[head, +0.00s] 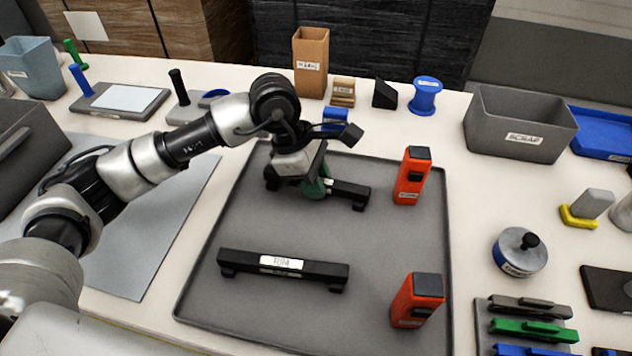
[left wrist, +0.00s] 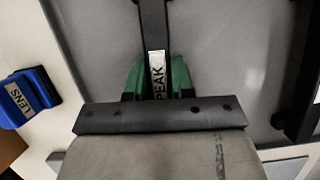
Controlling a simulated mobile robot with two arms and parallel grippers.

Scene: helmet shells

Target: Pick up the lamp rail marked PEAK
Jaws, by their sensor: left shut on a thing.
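The black lamp rail marked PEAK (left wrist: 154,25) runs away from the gripper in the left wrist view, its white label between the green fingers. In the head view the rail (head: 350,191) lies at the back of the grey tray (head: 235,312), its middle hidden by my gripper. My left gripper (head: 317,188) is shut on this rail, one green finger on each side (left wrist: 158,80). I cannot tell whether the rail is touching the tray or slightly raised. A second black rail (head: 325,272) with a different white label lies nearer the front of the tray. My right gripper is not in view.
Two orange-red blocks (head: 411,178) (head: 416,302) stand along the tray's right side. A blue block marked LENS (left wrist: 40,88) is behind the tray. A grey SCRAP bin (head: 520,124) stands at the back right. The tray's middle is clear.

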